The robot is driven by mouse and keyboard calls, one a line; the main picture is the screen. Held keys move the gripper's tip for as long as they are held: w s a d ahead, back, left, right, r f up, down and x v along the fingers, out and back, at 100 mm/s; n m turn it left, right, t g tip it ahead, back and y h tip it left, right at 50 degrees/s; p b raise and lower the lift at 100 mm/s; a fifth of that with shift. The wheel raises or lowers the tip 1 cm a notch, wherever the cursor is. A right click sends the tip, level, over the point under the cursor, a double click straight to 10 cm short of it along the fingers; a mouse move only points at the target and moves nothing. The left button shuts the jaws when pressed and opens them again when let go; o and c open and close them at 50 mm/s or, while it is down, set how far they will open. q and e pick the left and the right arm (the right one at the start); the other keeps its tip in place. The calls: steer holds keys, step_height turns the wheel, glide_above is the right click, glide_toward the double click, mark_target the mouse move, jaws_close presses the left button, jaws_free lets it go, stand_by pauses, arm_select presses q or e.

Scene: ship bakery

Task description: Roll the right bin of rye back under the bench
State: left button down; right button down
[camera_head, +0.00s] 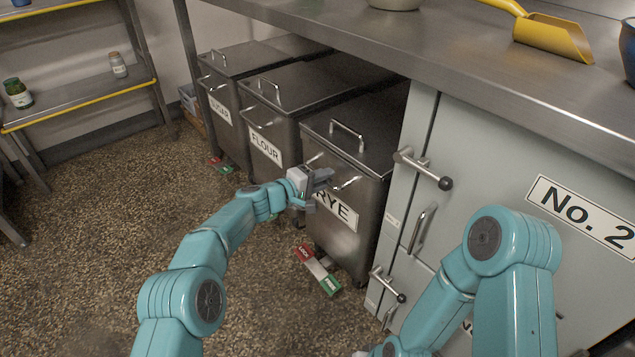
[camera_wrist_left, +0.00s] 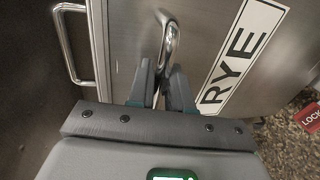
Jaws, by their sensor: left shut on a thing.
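The rye bin (camera_head: 345,235) is a steel bin with a lid, a white RYE label and a front handle (camera_head: 347,184). It is the rightmost of the bins. Its rear is beneath the bench top (camera_head: 330,30), and the front of its lid shows out past the bench edge. My left gripper (camera_head: 322,182) is at the bin's front, shut on the front handle, which shows between the fingers in the left wrist view (camera_wrist_left: 170,42). The RYE label (camera_wrist_left: 240,55) is beside the fingers there. A red and green lock pedal (camera_head: 319,270) is at the bin's foot.
The flour bin (camera_head: 265,150) and sugar bin (camera_head: 220,110) stand to the left. A pale cabinet (camera_head: 480,150) with protruding handles (camera_head: 425,168) stands close on the right. A shelf rack (camera_head: 80,95) is at the far left. The speckled floor (camera_head: 110,220) in front is clear.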

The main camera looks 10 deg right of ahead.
arm_select(q)
steer(key=shift+w+d+r, duration=0.15)
steer(key=shift+d+r, duration=0.05)
steer(key=shift+d, duration=0.1)
arm_select(e)
steer(key=shift+d+r, duration=0.1)
arm_select(q)
steer(key=shift+d, duration=0.1)
steer(key=c, duration=1.3)
jaws_free()
steer(key=shift+o, duration=0.4)
steer(key=shift+w+f, duration=0.1)
steer(key=shift+f, duration=0.05)
